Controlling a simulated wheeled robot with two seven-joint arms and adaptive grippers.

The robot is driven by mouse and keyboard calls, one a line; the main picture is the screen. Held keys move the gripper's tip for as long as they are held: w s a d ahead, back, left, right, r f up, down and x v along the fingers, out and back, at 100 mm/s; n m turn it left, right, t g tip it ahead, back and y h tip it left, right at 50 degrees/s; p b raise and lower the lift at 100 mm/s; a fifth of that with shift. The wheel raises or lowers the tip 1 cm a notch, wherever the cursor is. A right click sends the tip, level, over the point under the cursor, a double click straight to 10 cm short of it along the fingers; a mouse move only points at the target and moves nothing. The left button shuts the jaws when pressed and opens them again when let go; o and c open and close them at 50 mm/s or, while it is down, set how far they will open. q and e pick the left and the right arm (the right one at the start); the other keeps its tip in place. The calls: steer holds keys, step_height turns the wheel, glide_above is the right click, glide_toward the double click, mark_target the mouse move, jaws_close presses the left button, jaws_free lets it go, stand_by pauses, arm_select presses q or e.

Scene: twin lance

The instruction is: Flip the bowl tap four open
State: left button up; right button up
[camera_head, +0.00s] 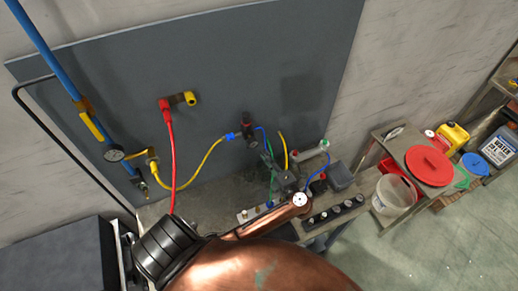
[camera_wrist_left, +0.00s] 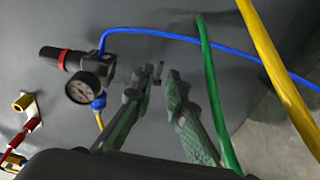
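I cannot pick out bowl tap four for certain in either view. A metal strip with small fittings (camera_head: 255,212) lies on the bench left of my copper arm. A black strip with several round knobs (camera_head: 335,213) lies right of it. A dark regulator (camera_head: 247,125) with a gauge stands on the panel; in the left wrist view the regulator (camera_wrist_left: 68,60) has a red ring and a round gauge (camera_wrist_left: 82,88). My left gripper (camera_head: 285,182) is over the bench among the hoses. In the left wrist view its green-grey fingers (camera_wrist_left: 164,75) are slightly apart, with nothing clearly held. My right gripper is not in view.
A green hose (camera_wrist_left: 212,95) and a yellow hose (camera_wrist_left: 278,75) run close beside my left fingers, and a blue hose (camera_wrist_left: 150,33) passes beyond them. A blue pipe (camera_head: 52,55) with a yellow lever (camera_head: 92,125) is at left. A bucket (camera_head: 392,195) stands at right.

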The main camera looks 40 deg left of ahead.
arm_select(q)
steer(key=x, duration=0.3)
steer(key=s+p+x, duration=0.1)
steer(key=x, duration=0.1)
steer(key=shift+a+f, duration=0.1)
steer(key=shift+a, duration=0.15)
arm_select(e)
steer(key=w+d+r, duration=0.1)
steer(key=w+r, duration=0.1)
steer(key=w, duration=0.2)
arm_select(q)
jaws_close()
steer(key=n+g+b, duration=0.1)
steer(key=w+n+g+b, duration=0.1)
steer(key=g, duration=0.1)
steer(key=n+g+y+b, duration=0.1)
steer(key=g+b, duration=0.1)
steer(key=shift+w+a, duration=0.15)
steer(key=shift+a, duration=0.1)
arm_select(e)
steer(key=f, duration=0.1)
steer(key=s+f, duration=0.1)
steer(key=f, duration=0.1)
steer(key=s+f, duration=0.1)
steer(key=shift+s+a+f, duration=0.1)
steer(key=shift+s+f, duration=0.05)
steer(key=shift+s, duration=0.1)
